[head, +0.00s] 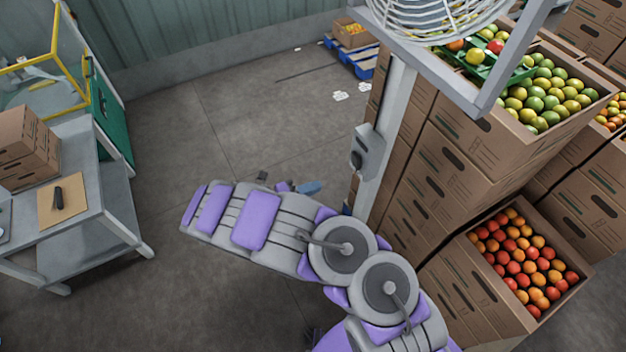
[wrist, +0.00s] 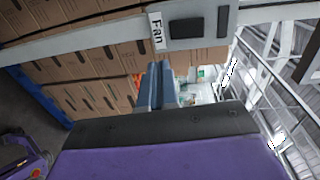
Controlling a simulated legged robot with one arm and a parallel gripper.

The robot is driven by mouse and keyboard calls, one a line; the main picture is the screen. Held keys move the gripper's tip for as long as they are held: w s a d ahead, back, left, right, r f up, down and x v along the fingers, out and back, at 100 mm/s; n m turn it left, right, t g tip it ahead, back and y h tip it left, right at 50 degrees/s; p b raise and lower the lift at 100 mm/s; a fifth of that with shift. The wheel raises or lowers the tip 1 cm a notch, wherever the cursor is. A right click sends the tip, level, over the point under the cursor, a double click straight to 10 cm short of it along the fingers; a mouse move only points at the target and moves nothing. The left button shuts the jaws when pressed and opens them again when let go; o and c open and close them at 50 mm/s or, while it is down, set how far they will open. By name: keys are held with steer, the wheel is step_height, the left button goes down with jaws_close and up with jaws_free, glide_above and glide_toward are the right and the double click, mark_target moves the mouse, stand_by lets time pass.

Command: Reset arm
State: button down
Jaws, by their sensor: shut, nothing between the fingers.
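My arm, grey with purple pads, is bent across the lower middle of the head view. My gripper (head: 312,187) shows its blue fingers beyond the arm, low over the floor and left of the fan post. The rest of it is mostly hidden behind the arm. In the wrist view the blue fingers (wrist: 157,86) are together, with nothing between them. They point towards stacked cardboard boxes.
A fan (head: 440,18) stands on a grey post (head: 386,135), close right of my gripper. A metal table (head: 95,215) stands left. Floor between is largely clear. A blue pallet (head: 362,70) lies behind.

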steer(key=a, duration=0.5)
steer(key=d+r+m+g+h+b, duration=0.1)
steer(key=d+r+m+g+b, duration=0.15)
steer(key=d+r+m, duration=0.4)
steer(key=d+r+m+g+h+b, duration=0.1)
steer(key=d+m+g, duration=0.25)
steer(key=d, duration=0.55)
steer(key=s+d+r+m+g+y+b, duration=0.2)
steer(key=s+d+r+m+g, duration=0.1)
steer(key=s+d+m, duration=0.3)
steer(key=s+d+r+m+g+y+b, duration=0.2)
steer(key=s+d+r+m+g, duration=0.1)
steer(key=d+m, duration=0.45)
steer(key=s+f+m+y+b, duration=0.2)
steer(key=s+m+y+b, duration=0.25)
steer(key=s+m, duration=0.45)
steer(key=s+f+m+y+b, duration=0.25)
steer(key=s+m+y, duration=0.4)
steer(key=s, duration=0.45)
steer(key=s+a+f+m+t+y+b, duration=0.1)
steer(key=s+a+m+b, duration=0.1)
steer(key=a, duration=0.3)
steer(key=shift+s+a+m, duration=0.15)
steer(key=shift+s+m, duration=0.65)
steer(key=shift+s, duration=0.05)
